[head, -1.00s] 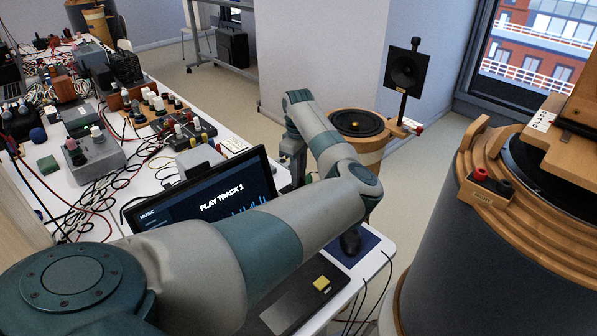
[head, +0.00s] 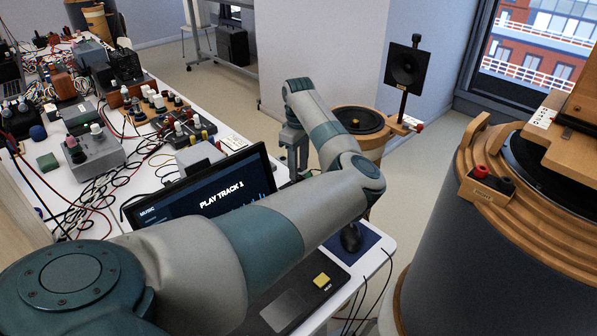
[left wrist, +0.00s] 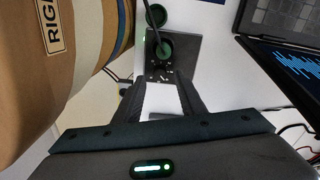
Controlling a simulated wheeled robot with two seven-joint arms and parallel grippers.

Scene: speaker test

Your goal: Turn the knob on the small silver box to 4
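Contact cannot be told. In the head view my left gripper (head: 294,150) hangs beyond the laptop's right edge, its fingertips hidden. I cannot make out this box there. My right gripper is in neither current view.
The laptop (head: 215,195) stands close by my left arm; its screen also shows in the wrist view (left wrist: 295,62). A wooden drum-shaped speaker (left wrist: 60,60) is close on the other side. Boxes with knobs (head: 95,152) and tangled cables crowd the table's left.

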